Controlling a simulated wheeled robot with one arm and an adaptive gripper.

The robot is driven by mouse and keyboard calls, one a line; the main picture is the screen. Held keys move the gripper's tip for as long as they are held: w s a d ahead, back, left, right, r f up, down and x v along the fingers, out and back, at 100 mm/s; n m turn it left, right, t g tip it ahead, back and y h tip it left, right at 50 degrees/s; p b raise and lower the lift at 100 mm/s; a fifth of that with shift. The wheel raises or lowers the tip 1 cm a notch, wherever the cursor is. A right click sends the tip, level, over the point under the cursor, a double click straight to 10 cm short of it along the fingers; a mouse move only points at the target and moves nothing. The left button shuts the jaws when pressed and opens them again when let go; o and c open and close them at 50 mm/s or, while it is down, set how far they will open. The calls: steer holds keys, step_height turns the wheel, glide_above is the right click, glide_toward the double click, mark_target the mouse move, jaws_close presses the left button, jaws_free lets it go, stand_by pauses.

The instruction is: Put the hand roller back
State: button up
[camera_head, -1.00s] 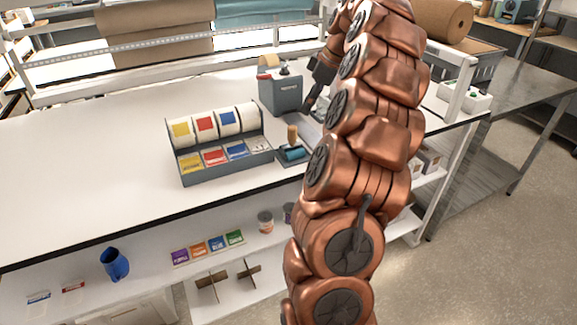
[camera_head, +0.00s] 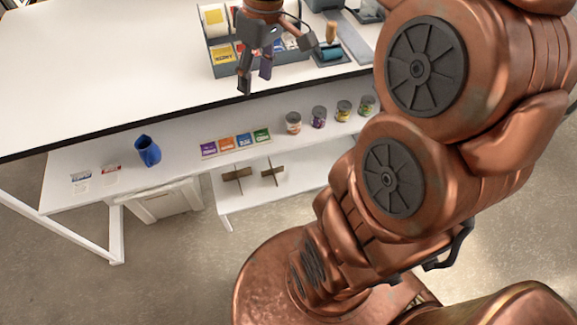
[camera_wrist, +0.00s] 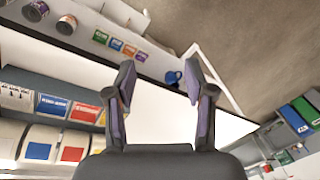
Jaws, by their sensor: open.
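The hand roller (camera_head: 331,52), with a teal roll and an upright tan handle, sits on a small dark base (camera_head: 345,61) near the front edge of the worktable in the head view. Whether that base is its holder I cannot tell. My gripper (camera_head: 255,78) is left of the roller, in front of the label-roll rack, above the table's front edge. Its fingers are apart with nothing between them, as the wrist view (camera_wrist: 160,82) also shows. The roller does not show in the wrist view.
The label-roll rack (camera_head: 230,69) stands close behind my gripper. The table's left part (camera_head: 90,70) is clear. The shelf below holds a blue jug (camera_head: 147,150), colored cards (camera_head: 227,143) and several cans, one of them silver-lidded (camera_head: 293,123).

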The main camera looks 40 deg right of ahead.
steer(key=s+a+f+m, duration=0.1)
steer(key=s+a+f, duration=0.1)
steer(key=s, duration=0.4)
steer(key=s+a+f+m+g+h, duration=0.1)
steer(key=s+a+f, duration=0.1)
steer(key=s+f, duration=0.2)
steer(key=s+a+f+m+g+h, duration=0.1)
steer(key=s+a+f, duration=0.1)
steer(key=s, duration=0.7)
steer(key=shift+a+f+m, duration=0.4)
steer(key=shift+f, duration=0.35)
steer(key=shift+s, duration=0.1)
